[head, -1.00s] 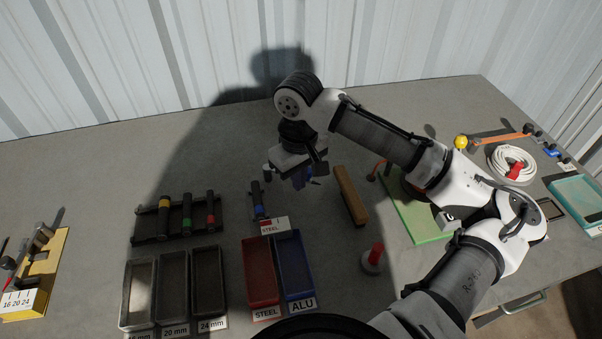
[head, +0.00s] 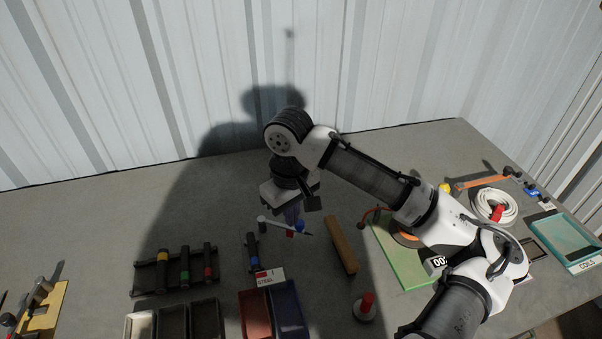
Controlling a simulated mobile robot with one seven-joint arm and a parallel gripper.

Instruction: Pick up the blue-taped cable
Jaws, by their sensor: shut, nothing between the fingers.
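The blue-taped cable (head: 253,252) is a short dark piece with a blue band. In the head view it lies just behind the STEEL label, right of the rack. My gripper (head: 293,222) points down, to the right of and beyond the cable, apart from it. It is shut and empty; its fingertips are small and dark in shadow. A thin pale tool-like thing with blue and red parts (head: 270,224) shows at the fingertips; I cannot tell whether they touch it.
A black rack (head: 136,281) at the left holds cables with yellow, green and red bands. Red (head: 254,312) and blue (head: 288,306) bins stand in front. A brown wooden block (head: 342,245), a red-topped peg (head: 366,304) and a green mat (head: 400,258) are to the right.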

